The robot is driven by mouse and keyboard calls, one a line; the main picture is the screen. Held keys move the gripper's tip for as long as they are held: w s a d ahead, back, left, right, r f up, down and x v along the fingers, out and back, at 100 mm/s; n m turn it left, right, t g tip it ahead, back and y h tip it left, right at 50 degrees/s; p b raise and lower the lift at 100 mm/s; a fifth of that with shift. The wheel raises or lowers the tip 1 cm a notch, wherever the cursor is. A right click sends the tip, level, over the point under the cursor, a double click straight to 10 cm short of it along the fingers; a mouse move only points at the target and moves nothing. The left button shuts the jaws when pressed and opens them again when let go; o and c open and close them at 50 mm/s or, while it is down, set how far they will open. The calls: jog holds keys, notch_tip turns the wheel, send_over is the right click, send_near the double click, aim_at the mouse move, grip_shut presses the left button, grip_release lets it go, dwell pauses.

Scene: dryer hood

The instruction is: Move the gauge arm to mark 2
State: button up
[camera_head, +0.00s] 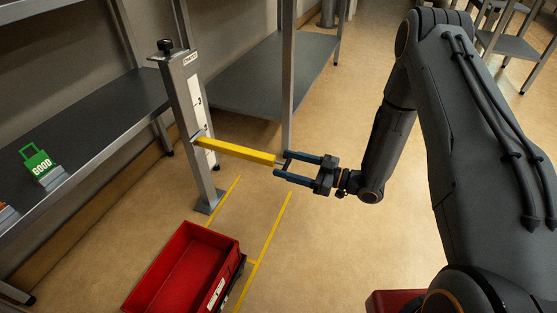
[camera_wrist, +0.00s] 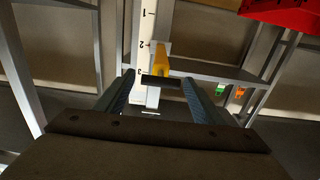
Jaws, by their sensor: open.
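The yellow gauge arm (camera_head: 235,151) sticks out sideways from a grey upright post (camera_head: 188,125) with a white numbered scale (camera_head: 196,92). My gripper (camera_head: 281,165) is open at the arm's free end. In the wrist view its fingers (camera_wrist: 157,80) lie on either side of that end, with gaps visible; contact cannot be told.
A red crate (camera_head: 182,270) stands on the floor below, near yellow floor lines (camera_head: 262,245). A shelf (camera_head: 75,125) at the left holds a green GOOD tag (camera_head: 40,164). Another grey shelf (camera_head: 265,80) stands behind the post. A black knob (camera_head: 165,45) tops the post.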

jog(key=shift+p+v, duration=0.3)
jog(key=shift+v, duration=1.35)
